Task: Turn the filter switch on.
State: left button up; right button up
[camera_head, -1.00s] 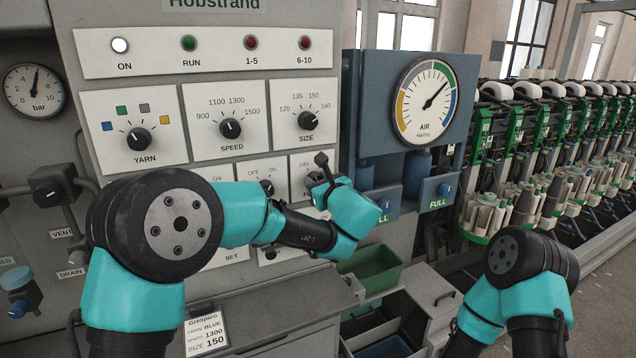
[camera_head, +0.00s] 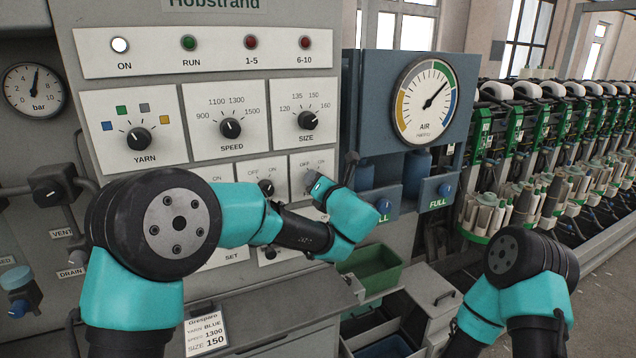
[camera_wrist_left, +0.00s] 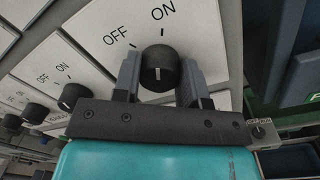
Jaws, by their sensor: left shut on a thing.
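The filter switch is a round black knob (camera_wrist_left: 158,62) on a pale panel, with OFF and ON marks above it in the left wrist view. Its white line points up, close to the ON mark. My left gripper (camera_wrist_left: 158,82) is shut on this knob, one finger on each side. In the head view my left gripper (camera_head: 316,186) is at the lower right panel (camera_head: 321,160) and hides most of the knob and the name below it. My right gripper is out of view; only part of my right arm shows at the lower right.
Another OFF/ON knob (camera_head: 266,187) sits just left of my gripper. The SIZE knob (camera_head: 308,120) is above it. The blue air gauge box (camera_head: 375,75) stands out on the right, and a green bin (camera_head: 372,270) is below.

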pick_arm(q)
jog(key=shift+m, duration=0.6)
jog(key=o, duration=0.9)
jog(key=shift+o, duration=0.2)
jog(key=v, duration=1.7)
jog(key=shift+s, duration=0.2)
jog(key=shift+f, duration=0.15)
